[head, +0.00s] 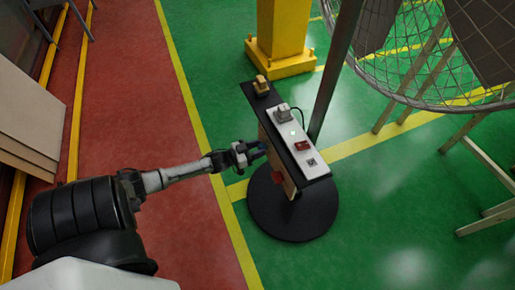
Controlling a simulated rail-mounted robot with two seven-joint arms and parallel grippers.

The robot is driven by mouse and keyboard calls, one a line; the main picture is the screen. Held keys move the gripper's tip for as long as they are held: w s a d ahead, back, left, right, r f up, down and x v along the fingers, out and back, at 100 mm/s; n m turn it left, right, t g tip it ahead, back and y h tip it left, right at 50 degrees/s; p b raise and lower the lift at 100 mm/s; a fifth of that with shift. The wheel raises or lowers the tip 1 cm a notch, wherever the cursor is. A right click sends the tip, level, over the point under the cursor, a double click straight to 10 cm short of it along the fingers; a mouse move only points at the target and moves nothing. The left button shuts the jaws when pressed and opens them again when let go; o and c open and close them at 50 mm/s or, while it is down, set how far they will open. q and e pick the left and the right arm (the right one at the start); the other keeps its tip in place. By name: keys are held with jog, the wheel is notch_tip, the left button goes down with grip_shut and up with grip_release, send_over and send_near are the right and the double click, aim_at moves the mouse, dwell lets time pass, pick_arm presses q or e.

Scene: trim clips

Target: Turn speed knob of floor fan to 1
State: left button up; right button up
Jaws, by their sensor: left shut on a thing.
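The floor fan's control box has a black top with a white panel (297,140) on it, and stands over a round black base (292,222). My left gripper (259,151) reaches in from the left and touches the box's tan left side. It is shut on a small part there, which looks to be the speed knob; the fingers hide it, and its setting cannot be read. A red round part (278,178) shows lower on the same side. The fan's wire cage (400,85) is at the upper right. My right gripper is not in view.
A grey plug (283,113) with a dark cord and a red switch (302,146) sit on the panel. A yellow-tan block (262,85) is at the box's far end. A yellow post (281,40) stands behind.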

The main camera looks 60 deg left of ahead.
pick_arm(q)
jog(key=shift+c, duration=0.8)
jog(key=shift+d+m+p, duration=0.1)
jog(key=shift+m+p, duration=2.1)
jog(key=shift+m, duration=1.7)
jog(key=shift+f, duration=0.1)
jog(key=o, duration=0.8)
jog(key=shift+o, duration=0.5)
jog(key=shift+s, duration=0.15)
